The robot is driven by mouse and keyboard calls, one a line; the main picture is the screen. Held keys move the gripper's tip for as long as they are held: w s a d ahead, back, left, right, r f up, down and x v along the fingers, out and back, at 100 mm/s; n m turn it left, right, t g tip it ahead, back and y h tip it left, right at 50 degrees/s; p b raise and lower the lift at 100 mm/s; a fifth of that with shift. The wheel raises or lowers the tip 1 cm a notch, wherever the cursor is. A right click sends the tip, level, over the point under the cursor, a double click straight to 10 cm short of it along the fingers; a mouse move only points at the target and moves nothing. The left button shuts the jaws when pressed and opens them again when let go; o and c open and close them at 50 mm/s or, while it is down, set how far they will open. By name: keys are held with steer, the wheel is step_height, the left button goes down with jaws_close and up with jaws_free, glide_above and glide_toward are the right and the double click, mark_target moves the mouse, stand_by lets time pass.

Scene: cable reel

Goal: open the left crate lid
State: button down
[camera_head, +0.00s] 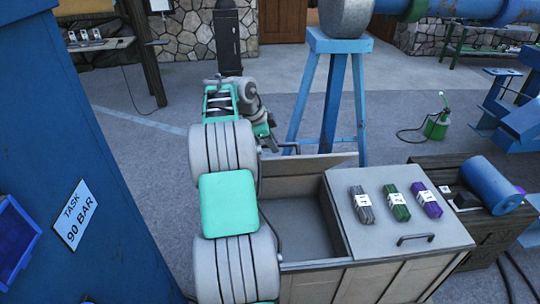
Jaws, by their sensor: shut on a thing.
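The wooden crate (345,285) stands in front of me, with its left compartment open and its grey inside showing. The left lid (312,170) stands raised at the back of the opening, seen as a narrow light-brown panel. A grey handle (291,146) shows at its top edge. My gripper (272,146) is at that handle and shut on it; its fingertips are small and partly hidden by my arm. The right lid (385,233) lies closed, with its own dark handle (415,239) near the front edge.
Grey, green (396,203) and purple bundles lie on the right lid. A dark crate (480,235) with a blue cylinder (490,186) stands at right. A blue trestle (338,100) rises behind the crate. A blue panel with a sign (76,213) fills the left. Paved floor lies between.

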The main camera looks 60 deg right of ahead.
steer(key=shift+w+d+r+p, duration=0.25)
steer(key=shift+w+d+r, duration=0.1)
steer(key=shift+w+d, duration=0.2)
steer(key=shift+w+d+r+p, duration=0.3)
steer(key=shift+w+d, duration=0.15)
steer(key=shift+d, duration=0.1)
